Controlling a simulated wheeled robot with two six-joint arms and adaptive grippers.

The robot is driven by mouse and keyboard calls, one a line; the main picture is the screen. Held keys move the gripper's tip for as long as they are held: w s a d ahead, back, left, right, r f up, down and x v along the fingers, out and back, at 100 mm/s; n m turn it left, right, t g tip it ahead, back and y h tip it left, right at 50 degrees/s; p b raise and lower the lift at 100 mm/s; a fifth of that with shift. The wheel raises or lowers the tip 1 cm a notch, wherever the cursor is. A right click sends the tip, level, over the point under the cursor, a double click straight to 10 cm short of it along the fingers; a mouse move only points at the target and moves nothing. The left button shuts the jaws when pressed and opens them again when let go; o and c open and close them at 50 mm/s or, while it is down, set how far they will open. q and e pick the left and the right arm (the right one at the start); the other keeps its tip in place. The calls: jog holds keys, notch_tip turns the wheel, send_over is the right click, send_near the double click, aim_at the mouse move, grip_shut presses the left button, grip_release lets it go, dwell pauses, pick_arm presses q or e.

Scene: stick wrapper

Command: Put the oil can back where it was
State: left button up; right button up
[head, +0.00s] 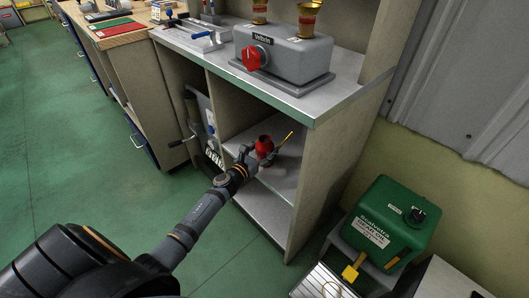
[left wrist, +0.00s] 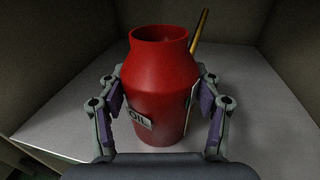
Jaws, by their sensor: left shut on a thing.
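The red oil can (head: 264,146) is in the open cubby under the workbench, with its thin yellow spout pointing up to the right. My left gripper (head: 247,155) reaches into the cubby and is shut on the can. In the left wrist view the oil can (left wrist: 160,85) stands upright between the two fingers (left wrist: 160,108), one on each side. An "OIL" label faces the camera, and the spout shows behind the can. The can appears to be on or just above the grey shelf (left wrist: 60,125); I cannot tell if it touches. My right gripper is not in view.
The cubby's side panel (head: 325,165) stands close on the right. A grey machine (head: 285,55) with a red knob sits on the bench top above. A green box (head: 385,220) stands at the right. The green floor at left is clear.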

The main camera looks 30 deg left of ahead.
pick_arm(q)
jog(key=o, duration=1.5)
jog(key=shift+o, duration=0.2)
